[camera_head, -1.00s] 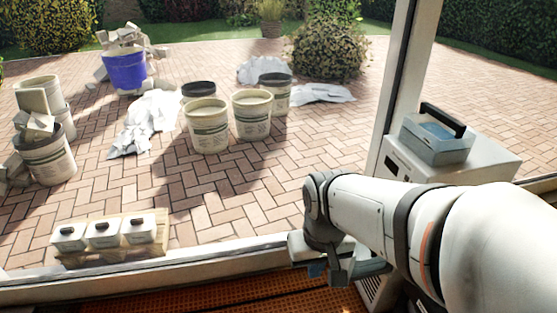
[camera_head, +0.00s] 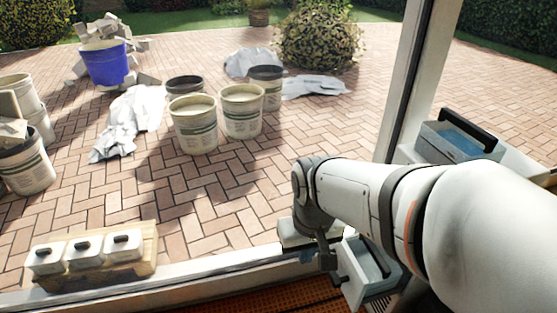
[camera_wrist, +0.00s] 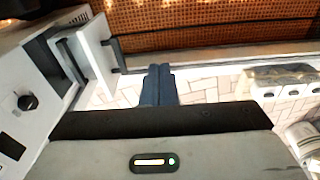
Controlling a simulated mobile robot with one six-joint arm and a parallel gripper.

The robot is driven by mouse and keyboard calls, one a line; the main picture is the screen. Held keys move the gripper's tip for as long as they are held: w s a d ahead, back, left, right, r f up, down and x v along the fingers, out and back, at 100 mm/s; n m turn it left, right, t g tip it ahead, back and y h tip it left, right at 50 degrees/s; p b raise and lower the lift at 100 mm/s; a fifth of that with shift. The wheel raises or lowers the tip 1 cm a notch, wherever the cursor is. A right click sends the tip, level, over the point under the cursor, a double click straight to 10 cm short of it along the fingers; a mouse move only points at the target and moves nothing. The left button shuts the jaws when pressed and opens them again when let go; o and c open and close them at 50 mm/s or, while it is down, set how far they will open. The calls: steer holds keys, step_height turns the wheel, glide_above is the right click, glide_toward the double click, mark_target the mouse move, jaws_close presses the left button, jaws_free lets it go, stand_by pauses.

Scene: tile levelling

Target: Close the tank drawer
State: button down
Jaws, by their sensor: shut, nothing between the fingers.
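The tank drawer (camera_head: 368,268), white with a bluish inside, stands pulled out low beside my wrist in the head view. In the wrist view, its white front panel (camera_wrist: 97,48) and a black handle (camera_wrist: 116,42) show at the upper left. The drawer sticks out from a white machine (camera_wrist: 25,85) with a dark knob. My gripper (camera_wrist: 159,70) is shut and empty, to the right of the drawer front and apart from it in the picture. My arm hides part of the drawer and machine in the head view.
A blue-topped box with a black handle (camera_head: 461,132) sits on the machine. A white frame post (camera_head: 410,75) rises beside it. A wooden tray (camera_head: 145,266) with three small lidded containers lies at the lower left. Several buckets (camera_head: 195,130) stand on the brick paving beyond the sill.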

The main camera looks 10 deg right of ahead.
steer(key=w+f+n+h+b, duration=0.1)
steer(key=w+f+n+h, duration=0.75)
steer(key=f, duration=0.25)
steer(key=w+f+n+h, duration=0.8)
steer(key=f+n+h, duration=0.2)
steer(key=f, duration=0.2)
steer(key=shift+g+y, duration=0.25)
steer(key=shift+g, duration=0.15)
steer(key=d+b, duration=0.1)
steer(key=d, duration=0.3)
steer(key=d+b, duration=0.2)
steer(key=d, duration=0.3)
steer(key=d+b, duration=0.2)
steer(key=d, duration=0.2)
steer(key=shift+w+d+r, duration=0.15)
steer(key=shift+w+r, duration=0.05)
steer(key=shift+w, duration=0.05)
steer(key=shift+d+r, duration=0.1)
steer(key=shift+d, duration=0.35)
